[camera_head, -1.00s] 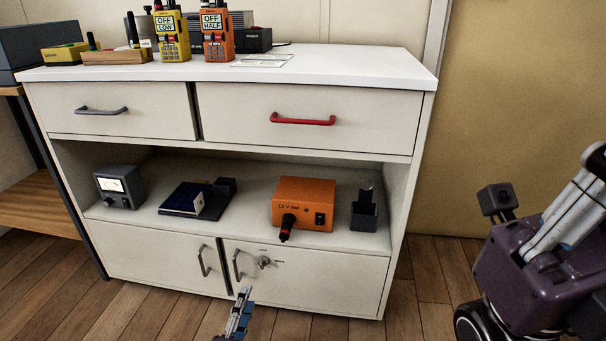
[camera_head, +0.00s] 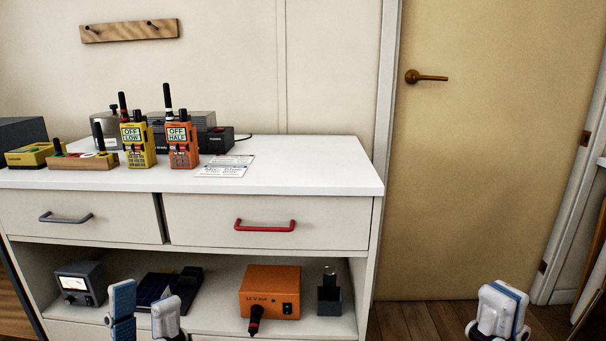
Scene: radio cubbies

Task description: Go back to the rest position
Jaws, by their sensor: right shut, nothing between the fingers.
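My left gripper (camera_head: 145,316) shows at the bottom left, in front of the cabinet's open shelf. Its two fingers stand apart with nothing between them. My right gripper (camera_head: 498,314) shows at the bottom right, in front of the floor and the door. It is shut and empty. Both grippers point upward in the picture, and the rest of both arms is out of view.
The white cabinet (camera_head: 300,178) carries a yellow radio (camera_head: 138,146) and an orange radio (camera_head: 182,148). An orange power box (camera_head: 270,290), a meter (camera_head: 80,283) and a dark holder (camera_head: 329,297) sit on its shelf. A closed door (camera_head: 470,180) is at the right.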

